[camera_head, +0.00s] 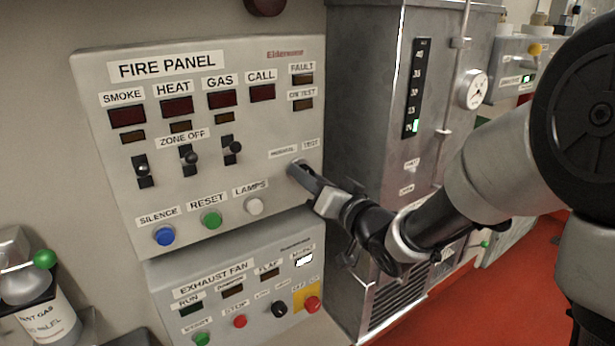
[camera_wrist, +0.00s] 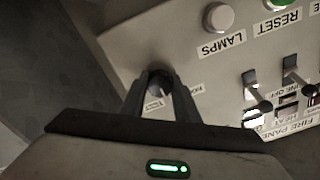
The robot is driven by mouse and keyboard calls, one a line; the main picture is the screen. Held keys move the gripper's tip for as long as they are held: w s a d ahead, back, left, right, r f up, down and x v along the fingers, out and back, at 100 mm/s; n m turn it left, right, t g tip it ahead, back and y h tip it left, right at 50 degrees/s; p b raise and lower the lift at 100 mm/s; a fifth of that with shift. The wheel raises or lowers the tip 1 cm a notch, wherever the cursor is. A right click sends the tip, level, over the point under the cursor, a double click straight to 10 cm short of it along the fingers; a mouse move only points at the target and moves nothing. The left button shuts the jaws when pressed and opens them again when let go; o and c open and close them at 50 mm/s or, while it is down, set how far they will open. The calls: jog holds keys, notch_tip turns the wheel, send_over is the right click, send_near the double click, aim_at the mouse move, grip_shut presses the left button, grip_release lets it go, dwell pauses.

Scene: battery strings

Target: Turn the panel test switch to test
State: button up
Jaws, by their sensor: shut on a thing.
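The fire panel (camera_head: 88,72) is a pale metal box on the wall, with its test switch below the labels NORMAL-side and TEST (camera_head: 311,143) at its lower right. My gripper (camera_head: 298,170) reaches in from the right and is at this switch. In the wrist view, the dark round test switch knob (camera_wrist: 159,76) sits between the two fingertips of my gripper (camera_wrist: 160,85), which is shut on it. The fingers hide most of the knob, and I cannot tell which way it points. The ON TEST window (camera_head: 302,104) looks dark.
Three zone-off toggles (camera_head: 190,157) and the blue, green and white (camera_head: 254,206) buttons are left of my gripper. The exhaust fan panel (camera_head: 160,268) is below. A grey cabinet (camera_head: 365,60) stands close on the right.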

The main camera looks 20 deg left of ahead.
jog(key=m+p, duration=0.1)
jog(key=m, duration=0.3)
jog(key=shift+r+m+p, duration=0.1)
jog(key=shift+m+p, duration=0.25)
jog(key=shift+m, duration=0.05)
jog(key=m+p, duration=0.2)
jog(key=m, duration=0.2)
jog(key=shift+m, duration=0.3)
jog(key=o, duration=1)
